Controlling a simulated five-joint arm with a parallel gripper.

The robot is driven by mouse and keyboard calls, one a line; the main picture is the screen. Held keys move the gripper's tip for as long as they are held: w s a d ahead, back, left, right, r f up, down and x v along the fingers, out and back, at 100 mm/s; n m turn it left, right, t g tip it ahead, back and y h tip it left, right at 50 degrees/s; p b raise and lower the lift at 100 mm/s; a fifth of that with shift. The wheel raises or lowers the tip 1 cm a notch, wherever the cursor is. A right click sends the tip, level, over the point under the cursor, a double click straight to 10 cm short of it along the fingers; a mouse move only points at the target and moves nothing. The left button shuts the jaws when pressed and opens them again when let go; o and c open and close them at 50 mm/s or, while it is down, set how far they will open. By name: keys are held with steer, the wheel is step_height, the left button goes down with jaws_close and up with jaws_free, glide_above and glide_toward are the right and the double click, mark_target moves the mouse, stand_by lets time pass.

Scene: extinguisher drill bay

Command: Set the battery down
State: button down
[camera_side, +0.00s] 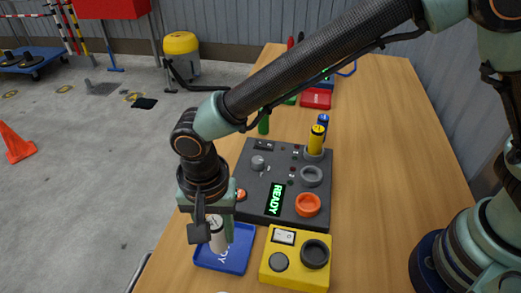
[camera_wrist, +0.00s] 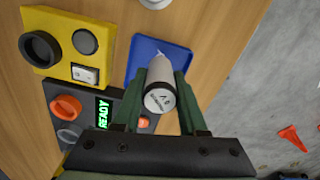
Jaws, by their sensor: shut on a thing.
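A white-grey battery (camera_side: 217,238) is held upright between the fingers of my gripper (camera_side: 222,232). It also shows in the wrist view (camera_wrist: 160,88), its pale marked end facing the camera, with a green finger on each side. My gripper is shut on it. The battery is over a blue tray (camera_side: 241,263) with white lettering, which also shows in the wrist view (camera_wrist: 142,60). Its lower end is at or close to the tray floor; I cannot tell whether it touches. My gripper hides part of the battery and tray in the side view.
A yellow box (camera_side: 269,271) with a black ring stands right of the tray. Behind is a dark panel (camera_side: 255,190) showing READY, with an orange ring (camera_side: 307,204) and a yellow cylinder (camera_side: 316,140). A red bin (camera_side: 316,98) is farther back. The table's right side is clear.

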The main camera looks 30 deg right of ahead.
mark_target(219, 245)
steer(key=shift+f, duration=2.2)
steer(key=shift+f, duration=0.1)
steer(key=shift+c, duration=2.3)
jaws_free()
